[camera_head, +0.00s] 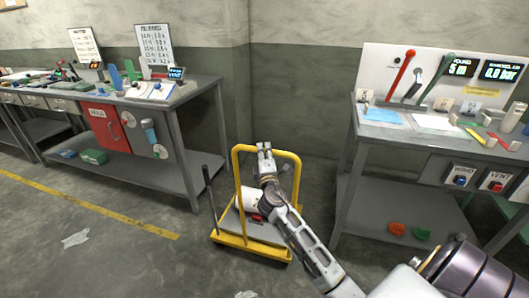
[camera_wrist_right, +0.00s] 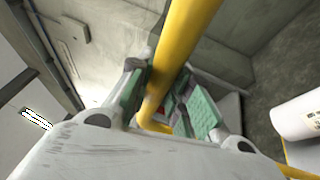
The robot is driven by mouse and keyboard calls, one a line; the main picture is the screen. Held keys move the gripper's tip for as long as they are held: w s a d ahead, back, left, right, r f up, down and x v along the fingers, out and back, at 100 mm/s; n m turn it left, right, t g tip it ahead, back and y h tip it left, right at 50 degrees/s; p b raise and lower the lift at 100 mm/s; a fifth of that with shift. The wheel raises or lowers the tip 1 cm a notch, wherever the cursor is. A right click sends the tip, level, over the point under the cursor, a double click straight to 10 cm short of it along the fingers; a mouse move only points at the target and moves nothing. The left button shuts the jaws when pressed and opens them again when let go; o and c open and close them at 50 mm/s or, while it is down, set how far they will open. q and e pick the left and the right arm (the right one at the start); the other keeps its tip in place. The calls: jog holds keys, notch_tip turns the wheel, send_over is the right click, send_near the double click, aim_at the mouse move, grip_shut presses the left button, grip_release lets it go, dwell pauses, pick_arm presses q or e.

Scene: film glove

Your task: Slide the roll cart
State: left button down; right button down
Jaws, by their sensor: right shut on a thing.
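The roll cart (camera_head: 250,246) is a low yellow-framed cart with a grey deck and an upright yellow hoop handle. It stands on the floor in the gap between two workbenches in the head view. A white roll (camera_head: 251,200) lies on it, partly hidden by my arm; it also shows at the right of the right wrist view (camera_wrist_right: 298,116). My right gripper (camera_head: 265,148) is at the top bar of the handle. In the right wrist view the gripper (camera_wrist_right: 163,98) is shut on the yellow handle bar (camera_wrist_right: 184,38), with green pads on both sides. My left gripper is not in view.
A left workbench (camera_head: 200,86) with tools and a red cabinet door stands beside the cart. A right workbench (camera_head: 345,140) carries levers and lit displays. The wall corner is behind the cart. Open floor with a yellow line (camera_head: 90,204) and a scrap (camera_head: 76,238) lies front left.

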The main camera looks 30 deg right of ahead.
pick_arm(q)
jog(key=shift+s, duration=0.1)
pick_arm(e)
jog(key=shift+a+f, duration=0.1)
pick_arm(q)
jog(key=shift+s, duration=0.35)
pick_arm(e)
jog(key=shift+s+a, duration=0.75)
jog(key=c, duration=1.3)
grip_release()
jog(key=shift+w, duration=0.1)
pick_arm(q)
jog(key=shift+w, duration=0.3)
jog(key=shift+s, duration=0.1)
pick_arm(e)
jog(key=v, duration=1.2)
